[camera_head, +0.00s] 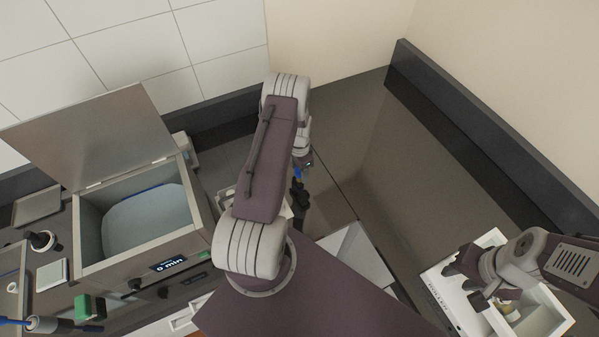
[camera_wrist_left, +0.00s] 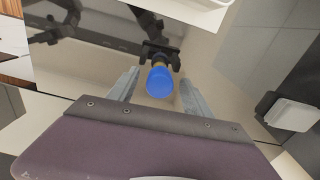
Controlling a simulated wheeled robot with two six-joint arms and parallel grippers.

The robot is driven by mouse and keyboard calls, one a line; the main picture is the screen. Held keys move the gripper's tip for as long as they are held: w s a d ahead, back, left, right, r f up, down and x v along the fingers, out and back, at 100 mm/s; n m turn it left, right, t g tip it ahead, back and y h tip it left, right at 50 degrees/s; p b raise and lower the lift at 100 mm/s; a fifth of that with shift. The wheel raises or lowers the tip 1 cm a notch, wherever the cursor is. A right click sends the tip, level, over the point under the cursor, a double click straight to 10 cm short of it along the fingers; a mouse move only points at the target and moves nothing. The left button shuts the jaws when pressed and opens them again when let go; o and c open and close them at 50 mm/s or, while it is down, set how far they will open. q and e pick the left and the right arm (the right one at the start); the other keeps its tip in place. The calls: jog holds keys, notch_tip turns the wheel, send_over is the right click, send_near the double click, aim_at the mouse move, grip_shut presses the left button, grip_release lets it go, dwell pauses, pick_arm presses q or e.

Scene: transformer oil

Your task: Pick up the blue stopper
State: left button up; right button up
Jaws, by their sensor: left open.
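The blue stopper (camera_wrist_left: 161,83) shows in the left wrist view, with a dark clamp (camera_wrist_left: 160,52) just behind it. In the head view only a small bit of the blue stopper (camera_head: 298,173) shows beside my left arm, close to the dark clamp (camera_head: 299,192). My left gripper (camera_wrist_left: 158,80) is open, with one finger on each side of the stopper and a gap to each. Most of this gripper is hidden by my arm in the head view. My right gripper (camera_head: 472,276) is over a white box at the lower right; its finger gap is unclear.
An open metal bath (camera_head: 140,262) with a raised lid (camera_head: 90,140) stands at the left. A green block (camera_head: 89,307) sits in front of it. The white box (camera_head: 435,290) lies under my right gripper.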

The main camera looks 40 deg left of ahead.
pick_arm(q)
grip_shut()
jog(key=shift+r, duration=0.25)
jog(key=r+b, duration=0.1)
jog(key=r, duration=0.1)
jog(key=r+b, duration=0.1)
jog(key=shift+s+d+r+b, duration=0.1)
jog(key=shift+d+r+b, duration=0.1)
jog(key=shift+r+b, duration=0.15)
jog(key=s+d+r+b, duration=0.3)
jog(key=s+d+r, duration=0.2)
jog(key=d+r, duration=0.2)
jog(key=d, duration=0.2)
jog(key=shift+s+d, duration=0.25)
jog(key=shift+d, duration=0.15)
